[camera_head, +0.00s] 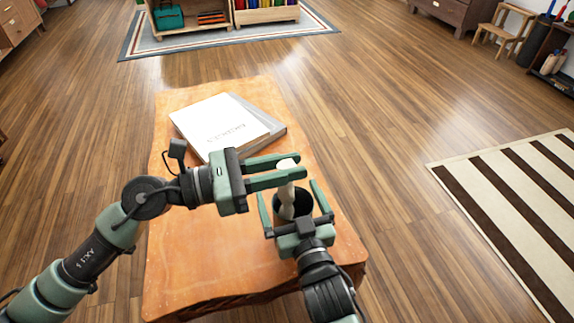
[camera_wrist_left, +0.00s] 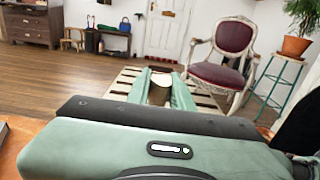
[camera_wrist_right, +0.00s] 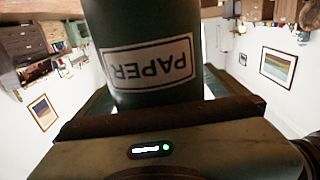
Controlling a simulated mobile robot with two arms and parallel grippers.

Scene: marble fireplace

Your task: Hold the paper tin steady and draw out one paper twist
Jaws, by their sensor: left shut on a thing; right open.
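The paper tin (camera_head: 305,205) is a dark open cylinder on the wooden table, with its mouth facing up. In the right wrist view the tin (camera_wrist_right: 140,80) fills the middle, dark green with an upside-down "PAPER" label. My right gripper (camera_head: 292,206) is open, with one finger on each side of the tin. The twist's pale top (camera_wrist_left: 159,88) shows between the left fingers.
A white book (camera_head: 222,124) lies on the far part of the orange-brown wooden table (camera_head: 185,265). The table's left near part is clear. A striped rug (camera_head: 510,190) lies on the floor to the right. Low shelves (camera_head: 225,15) stand far off.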

